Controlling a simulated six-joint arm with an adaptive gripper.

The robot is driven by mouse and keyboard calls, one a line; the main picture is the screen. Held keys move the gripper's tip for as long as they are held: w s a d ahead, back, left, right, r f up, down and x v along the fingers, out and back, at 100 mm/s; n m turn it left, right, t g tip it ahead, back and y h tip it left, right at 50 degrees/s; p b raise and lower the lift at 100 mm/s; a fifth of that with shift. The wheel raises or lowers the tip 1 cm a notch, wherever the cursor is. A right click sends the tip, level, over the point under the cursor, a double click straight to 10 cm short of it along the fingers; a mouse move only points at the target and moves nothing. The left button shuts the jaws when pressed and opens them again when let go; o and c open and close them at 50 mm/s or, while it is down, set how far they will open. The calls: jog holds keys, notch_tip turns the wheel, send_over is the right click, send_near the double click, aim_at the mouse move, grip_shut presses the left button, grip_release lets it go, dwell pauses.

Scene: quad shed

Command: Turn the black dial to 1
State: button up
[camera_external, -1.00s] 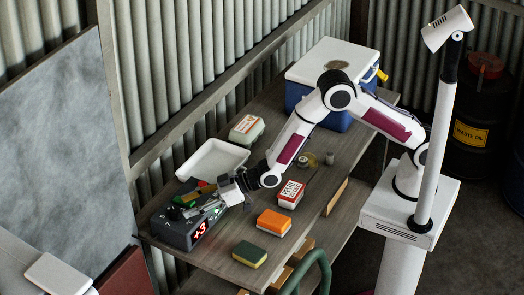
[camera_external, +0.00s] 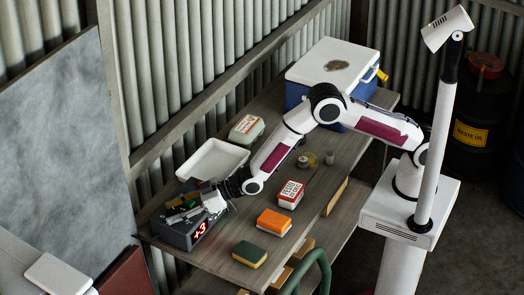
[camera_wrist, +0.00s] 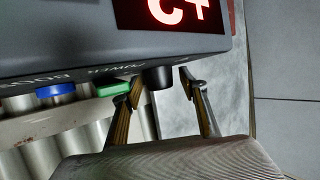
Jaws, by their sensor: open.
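A dark grey control box (camera_external: 171,233) stands at the near left end of the table, with a red display (camera_external: 200,230) reading +3. In the wrist view the box (camera_wrist: 60,45) appears upside down, with part of its display (camera_wrist: 170,12) at the top. The short black dial (camera_wrist: 158,77) sticks out from the box. My gripper (camera_wrist: 161,85) is open, with one finger on each side of the dial and visible gaps between. In the external view my gripper (camera_external: 207,207) is over the box and hides the dial.
A green button (camera_wrist: 114,88) sits close beside the left finger, and a blue button (camera_wrist: 56,90) lies further left. A white tray (camera_external: 212,160) is behind the box. An orange sponge (camera_external: 273,222) and a green-yellow sponge (camera_external: 249,255) lie to its right.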

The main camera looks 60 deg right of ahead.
jog(key=c, duration=1.1)
jog(key=shift+m+t+h, duration=0.65)
jog(key=shift+m+h, duration=0.7)
jog(key=shift+h, duration=0.05)
jog(key=shift+m+t+h, duration=0.65)
jog(key=shift+m+h, duration=0.7)
jog(key=shift+h, duration=0.05)
jog(key=shift+m+h, duration=2.6)
jog(key=shift+h, duration=0.5)
jog(key=o, duration=1.1)
jog(key=v, duration=1.2)
jog(key=shift+r, duration=0.25)
